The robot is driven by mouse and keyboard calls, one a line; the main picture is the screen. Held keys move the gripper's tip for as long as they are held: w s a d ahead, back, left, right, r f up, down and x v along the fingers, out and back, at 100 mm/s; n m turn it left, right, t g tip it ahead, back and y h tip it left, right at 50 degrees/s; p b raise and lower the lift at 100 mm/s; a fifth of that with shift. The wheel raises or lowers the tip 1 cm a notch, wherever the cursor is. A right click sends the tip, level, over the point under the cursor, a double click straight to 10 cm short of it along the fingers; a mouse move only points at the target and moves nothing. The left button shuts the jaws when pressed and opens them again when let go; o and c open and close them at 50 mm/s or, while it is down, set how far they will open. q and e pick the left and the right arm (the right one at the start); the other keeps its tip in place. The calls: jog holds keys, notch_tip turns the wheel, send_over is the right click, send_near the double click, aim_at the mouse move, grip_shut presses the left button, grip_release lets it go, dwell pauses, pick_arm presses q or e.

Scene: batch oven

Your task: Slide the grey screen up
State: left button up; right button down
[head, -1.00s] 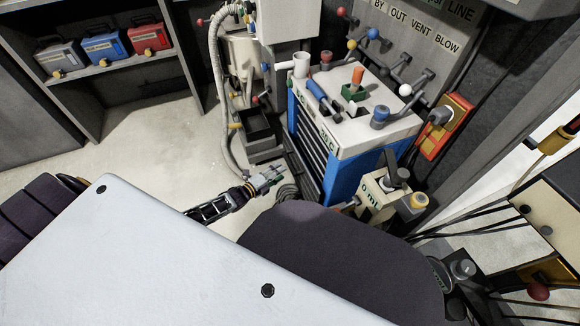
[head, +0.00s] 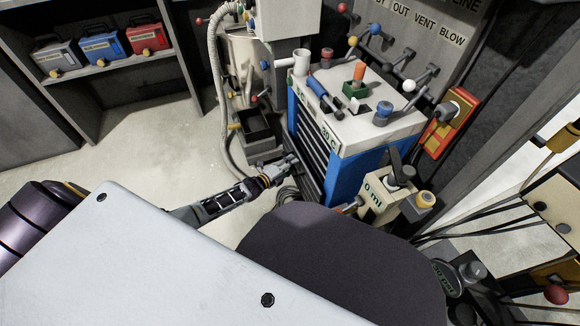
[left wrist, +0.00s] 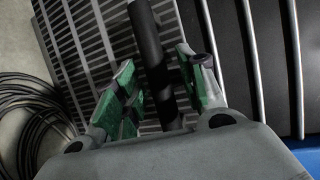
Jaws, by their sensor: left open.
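The blue cabinet (head: 345,178) has a dark slatted front (head: 312,140). A grey panel, seemingly the screen (head: 308,183), stands low at this front. In the left wrist view the grey screen (left wrist: 95,28) shows as a striped grille, with a dark round bar (left wrist: 147,40) in front of it. My left gripper (head: 291,160) is at the cabinet's lower front. Its green-padded fingers also show in the left wrist view (left wrist: 160,80), open, with the bar between them. A gap shows beside the bar. My right gripper is out of view.
A dark open bin (head: 257,130) and a pale hose (head: 222,110) stand left of the cabinet. Black cables (left wrist: 30,100) lie on the floor by the gripper. A cream box (head: 385,198) marked "0 ml" sits to the right. Floor at left is clear.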

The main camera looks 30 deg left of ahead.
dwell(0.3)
pick_arm(q)
grip_shut()
jog(key=shift+r, duration=0.15)
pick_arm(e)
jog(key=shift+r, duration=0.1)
